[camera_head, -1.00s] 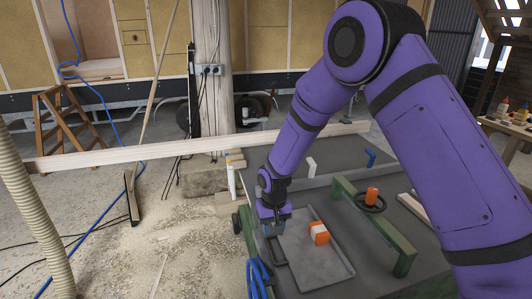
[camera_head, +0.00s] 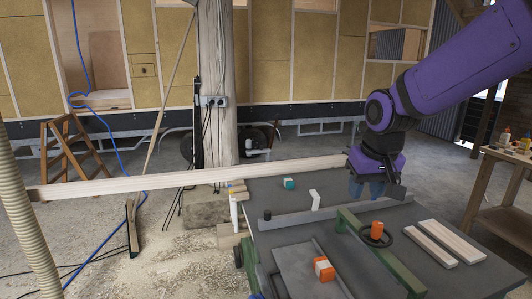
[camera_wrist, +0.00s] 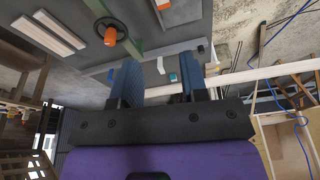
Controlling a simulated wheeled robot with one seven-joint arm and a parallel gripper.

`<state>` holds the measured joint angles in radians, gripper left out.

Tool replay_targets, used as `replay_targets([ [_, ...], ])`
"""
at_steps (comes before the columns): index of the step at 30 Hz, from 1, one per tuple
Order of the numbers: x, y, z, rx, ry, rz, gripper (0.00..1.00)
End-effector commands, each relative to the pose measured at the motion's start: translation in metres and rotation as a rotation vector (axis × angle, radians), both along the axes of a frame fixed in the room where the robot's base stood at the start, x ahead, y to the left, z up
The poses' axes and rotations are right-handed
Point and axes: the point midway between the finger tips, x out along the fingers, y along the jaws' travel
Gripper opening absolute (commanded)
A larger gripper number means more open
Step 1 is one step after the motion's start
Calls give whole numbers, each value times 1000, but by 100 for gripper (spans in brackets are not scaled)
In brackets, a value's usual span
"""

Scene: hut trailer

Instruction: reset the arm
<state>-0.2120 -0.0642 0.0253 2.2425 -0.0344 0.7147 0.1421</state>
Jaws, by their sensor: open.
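My gripper (camera_head: 375,190) is raised above the far right part of the grey work table (camera_head: 335,200), on my purple arm that reaches in from the upper right. In the wrist view my gripper (camera_wrist: 160,75) shows two blue fingers spread apart with nothing held between them. A small white block (camera_head: 315,199) and a teal piece (camera_head: 288,183) are on the table to its left.
A green rail (camera_head: 375,250) with an orange-topped handwheel (camera_head: 377,235) crosses the table. Pale wooden boards (camera_head: 450,240) lie at the right. A long beam (camera_head: 170,180) runs past the table's far side. A wooden post (camera_head: 217,95) stands behind. A side table (camera_head: 505,195) with bottles is at right.

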Motion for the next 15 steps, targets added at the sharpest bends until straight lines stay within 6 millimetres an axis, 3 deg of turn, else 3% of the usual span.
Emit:
replay_targets([
  [6, -54, -36, 40, 8, -61, -37, 40],
  [15, -132, -72, 68, 11, -139, -82, 40],
])
